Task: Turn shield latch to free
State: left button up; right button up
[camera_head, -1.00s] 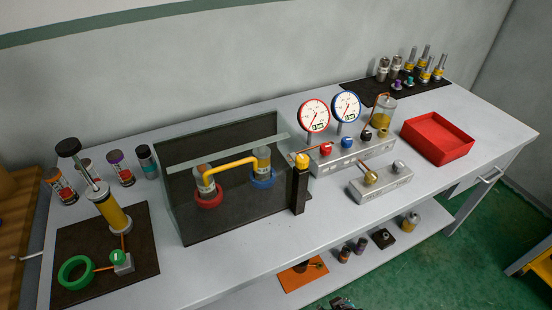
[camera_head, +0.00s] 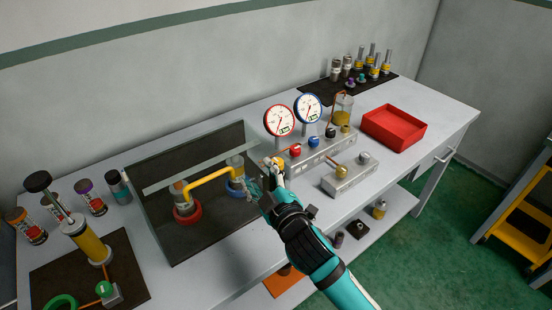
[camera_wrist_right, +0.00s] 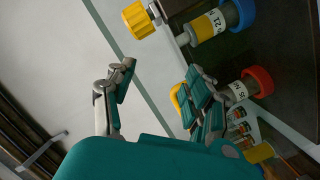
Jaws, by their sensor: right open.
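The shield latch is a yellow knob on a dark post at the right end of the clear shield (camera_head: 205,169). In the head view the yellow latch knob (camera_head: 278,161) shows just beyond my right gripper (camera_head: 266,178), which hides most of the post. In the right wrist view the latch knob (camera_wrist_right: 138,19) is at the top, ahead of and apart from the fingers. My right gripper (camera_wrist_right: 158,88) is open, with nothing between its fingers. My left gripper is in no view.
Right of the latch are two gauges (camera_head: 279,121), valve blocks (camera_head: 348,178) and a red tray (camera_head: 394,128). A pump (camera_head: 84,240) stands at left.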

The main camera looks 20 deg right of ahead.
jog(key=w+a+r+n+t+y, duration=0.25)
jog(key=a+r+n+y, duration=0.55)
jog(key=r, duration=0.5)
jog(key=s+a+r+n+g+y, duration=0.25)
jog(key=a+n+g+y, duration=0.2)
jog(key=n, duration=0.45)
jog(key=s+a+r+n+g+y, duration=0.1)
jog(key=a+r+n+g+y, duration=0.4)
jog(key=n, duration=0.4)
jog(key=n+g+h, duration=1)
jog(key=n+h, duration=0.9)
jog(key=h, duration=0.1)
send_over(277, 161)
notch_tip(277, 161, down, 3)
notch_tip(277, 161, down, 17)
jog(key=p, duration=0.4)
jog(key=shift+r+p, duration=0.1)
jog(key=shift+p, duration=0.2)
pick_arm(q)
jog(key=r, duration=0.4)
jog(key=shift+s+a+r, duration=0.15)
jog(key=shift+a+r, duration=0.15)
